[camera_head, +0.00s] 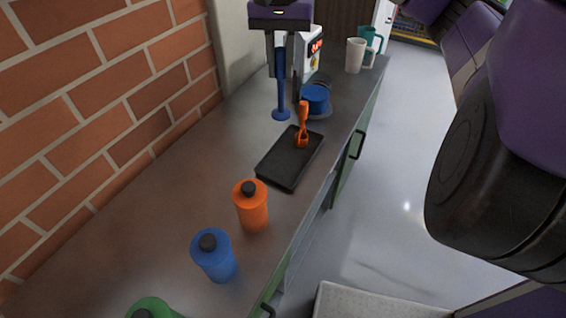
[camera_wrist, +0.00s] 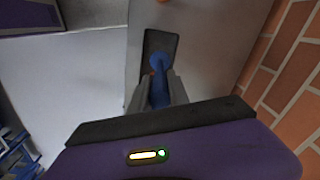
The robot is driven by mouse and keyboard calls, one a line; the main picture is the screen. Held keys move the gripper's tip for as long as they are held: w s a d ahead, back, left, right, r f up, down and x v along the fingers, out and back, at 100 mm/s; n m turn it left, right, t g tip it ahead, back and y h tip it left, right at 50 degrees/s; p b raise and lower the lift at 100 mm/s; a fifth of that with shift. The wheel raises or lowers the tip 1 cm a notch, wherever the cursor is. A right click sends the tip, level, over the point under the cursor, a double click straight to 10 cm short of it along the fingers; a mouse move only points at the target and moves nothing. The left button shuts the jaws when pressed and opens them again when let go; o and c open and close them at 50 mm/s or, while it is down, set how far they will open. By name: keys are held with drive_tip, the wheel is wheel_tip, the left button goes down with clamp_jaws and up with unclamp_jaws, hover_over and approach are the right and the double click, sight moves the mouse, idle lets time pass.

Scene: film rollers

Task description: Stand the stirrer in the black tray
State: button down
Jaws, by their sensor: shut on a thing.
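A blue stirrer (camera_head: 280,88) hangs upright from my gripper (camera_head: 279,50), with its round disc end down. In the head view the disc appears left of and beyond the far end of the black tray (camera_head: 275,170). I cannot tell whether it touches the counter. My gripper is shut on the stirrer's upper part. In the wrist view the stirrer (camera_wrist: 158,75) points away between my fingers (camera_wrist: 157,92), its disc overlapping the tray (camera_wrist: 172,40). An orange stirrer (camera_head: 302,122) stands upright in the tray's far end.
Orange (camera_head: 252,208), blue (camera_head: 215,256) and green (camera_head: 152,308) bottles with black caps stand at the near side. A blue round object (camera_head: 316,97), a white box (camera_head: 309,52) and white (camera_head: 354,55) and teal (camera_head: 372,38) mugs stand behind. A brick wall (camera_head: 100,80) borders the counter.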

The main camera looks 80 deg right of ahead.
wheel_tip(320, 180, down, 20)
drive_tip(key=p, duration=0.2)
drive_tip(key=shift+p, duration=0.3)
drive_tip(key=shift+f+b, duration=0.15)
drive_tip(key=shift+b, duration=0.2)
drive_tip(key=c, duration=1.3)
unclamp_jaws()
drive_tip(key=shift+o, duration=0.2)
drive_tip(key=shift+r, duration=0.2)
drive_tip(key=b, duration=0.2)
approach(281, 112)
drive_tip(key=f, duration=0.6)
drive_tip(key=shift+d, duration=0.3)
